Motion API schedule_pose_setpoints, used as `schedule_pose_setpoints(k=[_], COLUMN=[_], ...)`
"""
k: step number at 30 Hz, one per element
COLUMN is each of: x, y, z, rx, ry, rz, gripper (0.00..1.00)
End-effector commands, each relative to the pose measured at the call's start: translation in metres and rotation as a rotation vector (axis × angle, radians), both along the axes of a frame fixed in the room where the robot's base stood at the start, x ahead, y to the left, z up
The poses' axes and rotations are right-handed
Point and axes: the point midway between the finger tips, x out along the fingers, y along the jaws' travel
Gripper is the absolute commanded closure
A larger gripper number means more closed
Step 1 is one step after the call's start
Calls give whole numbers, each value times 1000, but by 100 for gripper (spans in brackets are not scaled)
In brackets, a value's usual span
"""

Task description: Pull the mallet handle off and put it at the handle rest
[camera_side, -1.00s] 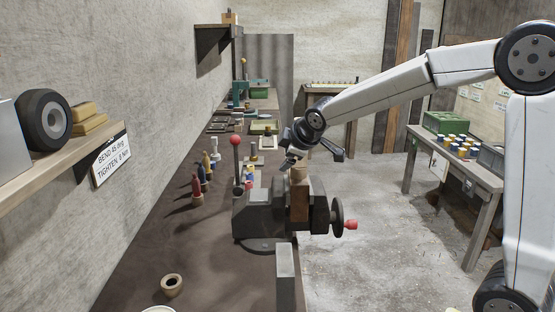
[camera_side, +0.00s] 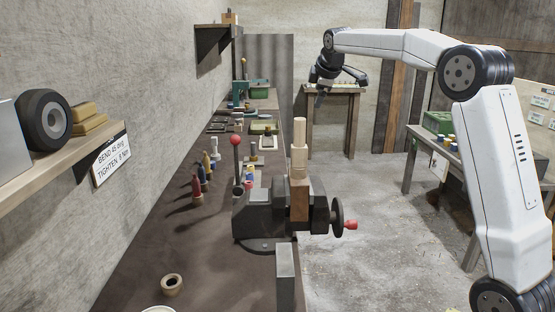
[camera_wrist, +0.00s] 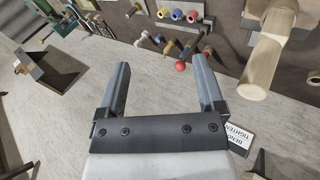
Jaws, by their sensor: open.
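A pale wooden mallet handle (camera_side: 300,135) stands upright above a brown wooden block (camera_side: 299,207) held in the grey vise (camera_side: 262,213). It is stepped, thinner at the top. In the wrist view the handle (camera_wrist: 262,68) is at the upper right, outside my fingers. My gripper (camera_side: 335,84) is open and empty, above and beyond the vise, apart from the handle. In the wrist view the two fingers of my gripper (camera_wrist: 160,62) stand wide apart with nothing between them. I cannot tell which thing is the handle rest.
The vise's red-knobbed crank (camera_side: 350,225) sticks out to the right, and a red-topped lever (camera_side: 236,141) stands to its left. A ring (camera_side: 172,285) lies on the near bench. Open floor (camera_side: 375,200) lies right of the bench.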

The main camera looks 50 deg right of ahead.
Motion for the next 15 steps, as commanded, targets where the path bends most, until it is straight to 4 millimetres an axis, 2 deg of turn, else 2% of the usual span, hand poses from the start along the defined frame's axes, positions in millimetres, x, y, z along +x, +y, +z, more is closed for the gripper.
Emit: schedule_pose_setpoints(k=[5,15], x=[-11,-20], y=[-19,48], z=[3,-10], rx=[107,466], ry=[68,204], rz=[-24,140], gripper=[13,13])
